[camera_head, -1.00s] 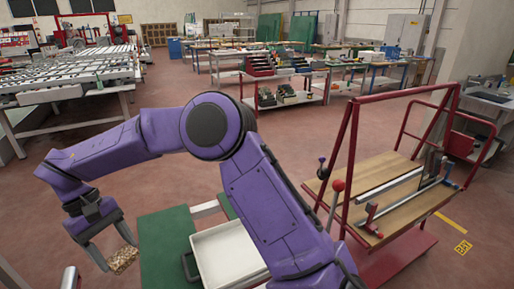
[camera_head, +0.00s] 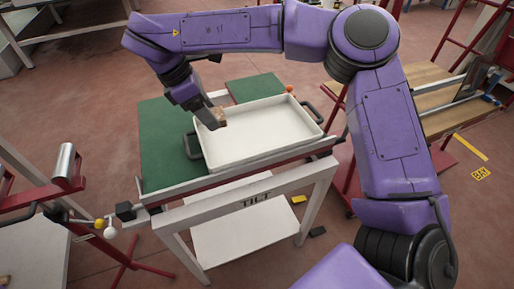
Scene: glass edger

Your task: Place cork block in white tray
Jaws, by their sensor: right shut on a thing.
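The cork block (camera_head: 219,117) is a small brown speckled piece held at the tips of my right gripper (camera_head: 212,118). My right gripper is shut on it. The block is over the left back part of the white tray (camera_head: 262,148), seemingly above its floor; the exact height is hard to tell. The white tray is a shallow rectangle with dark handles at its left and right ends. It sits on a green-topped table (camera_head: 165,150) and looks empty. My left gripper is not in view.
The tilt table has a white frame and a lower shelf (camera_head: 245,225). A red stand with a metal roller (camera_head: 66,160) is at left. A red cart with a wooden deck (camera_head: 440,97) is at right. Small orange, yellow and white knobs stick out near the table edges.

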